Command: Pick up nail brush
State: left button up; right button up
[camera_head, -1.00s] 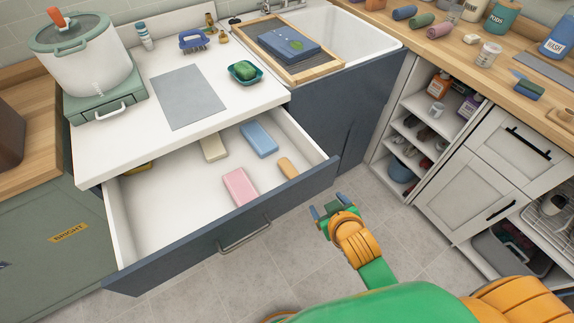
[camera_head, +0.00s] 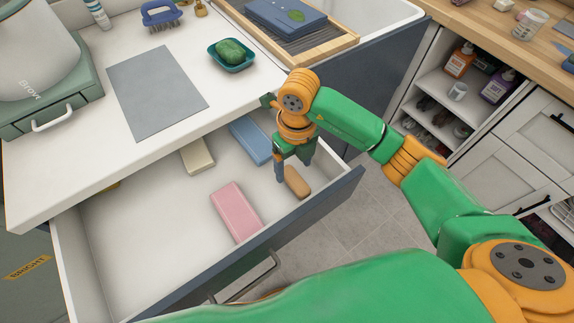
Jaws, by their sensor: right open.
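A small tan-brown rounded block (camera_head: 297,183), which looks like the nail brush's wooden back, lies near the front right corner of the open drawer (camera_head: 130,250). No bristles show on it. My right gripper (camera_head: 293,168) points down into the drawer just above and behind this block. Its fingers are apart with nothing visibly between them; whether they touch the block cannot be told. A blue handled brush with bristles (camera_head: 162,15) stands on the white counter. My left gripper is out of view.
The drawer also holds a pink block (camera_head: 235,212), a blue block (camera_head: 250,139) and a cream block (camera_head: 197,157). The counter edge (camera_head: 130,185) overhangs its back. The drawer's left floor is mostly clear.

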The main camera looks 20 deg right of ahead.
aim_at(296, 181)
jog(key=shift+w+d+f, duration=0.15)
jog(key=shift+w+f, duration=0.05)
jog(key=shift+f, duration=0.25)
jog(key=shift+s+f+p, duration=0.75)
jog(key=shift+s+f, duration=0.05)
jog(key=shift+s, duration=0.05)
notch_tip(296, 181, down, 4)
jog(key=shift+w+d+r, duration=0.1)
jog(key=shift+w+d, duration=0.05)
jog(key=shift+w, duration=0.15)
jog(key=c, duration=0.7)
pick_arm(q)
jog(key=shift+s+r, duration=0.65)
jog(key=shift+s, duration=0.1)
pick_arm(e)
grip_shut()
